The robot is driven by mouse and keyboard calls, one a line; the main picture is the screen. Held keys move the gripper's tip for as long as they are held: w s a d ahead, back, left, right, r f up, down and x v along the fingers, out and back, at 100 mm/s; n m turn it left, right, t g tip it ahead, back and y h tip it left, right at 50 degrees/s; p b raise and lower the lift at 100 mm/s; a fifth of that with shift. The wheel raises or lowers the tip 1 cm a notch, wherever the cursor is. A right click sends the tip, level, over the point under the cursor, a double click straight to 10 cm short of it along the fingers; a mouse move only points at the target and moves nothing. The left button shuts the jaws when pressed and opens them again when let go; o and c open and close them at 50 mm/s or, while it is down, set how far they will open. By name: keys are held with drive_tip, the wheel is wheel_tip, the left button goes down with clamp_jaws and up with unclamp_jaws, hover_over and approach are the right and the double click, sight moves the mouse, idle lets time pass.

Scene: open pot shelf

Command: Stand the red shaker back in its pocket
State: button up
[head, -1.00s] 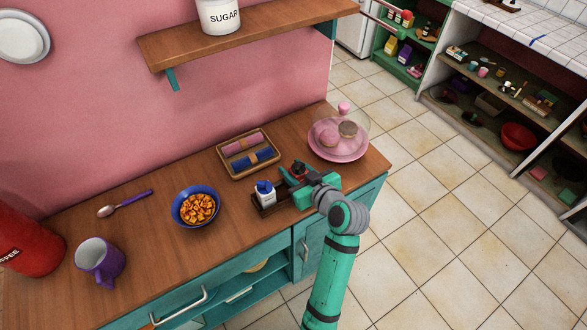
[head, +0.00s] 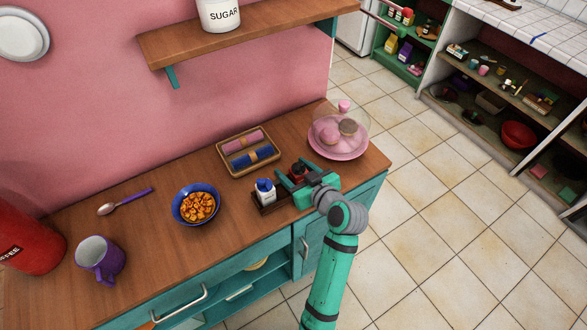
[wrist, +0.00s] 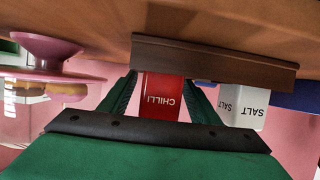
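The red shaker (wrist: 162,96), marked CHILLI, stands upright at the dark brown holder (wrist: 215,62), whose wall hides its base in the wrist view. In the head view the red shaker (head: 298,172) shows dark red between the green fingers. My gripper (head: 294,177) is open, with one finger on each side of the shaker. In the wrist view the fingers of my gripper (wrist: 162,100) flank it closely. The white salt shaker (head: 265,190) with a blue top stands beside it in the holder; its SALT label shows in the wrist view (wrist: 245,105).
A pink cake stand with a clear dome (head: 338,145) is close to the right. A wooden tray (head: 225,160) with rolled napkins lies behind the holder. A blue bowl of cereal (head: 180,212) is to the left, with a purple mug (head: 112,264) further left.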

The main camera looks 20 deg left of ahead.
drive_tip(key=v, duration=1)
drive_tip(key=shift+s+d+r, duration=0.2)
drive_tip(key=shift+s+d, duration=0.05)
drive_tip(key=shift+d, duration=0.05)
drive_tip(key=shift+w, duration=0.1)
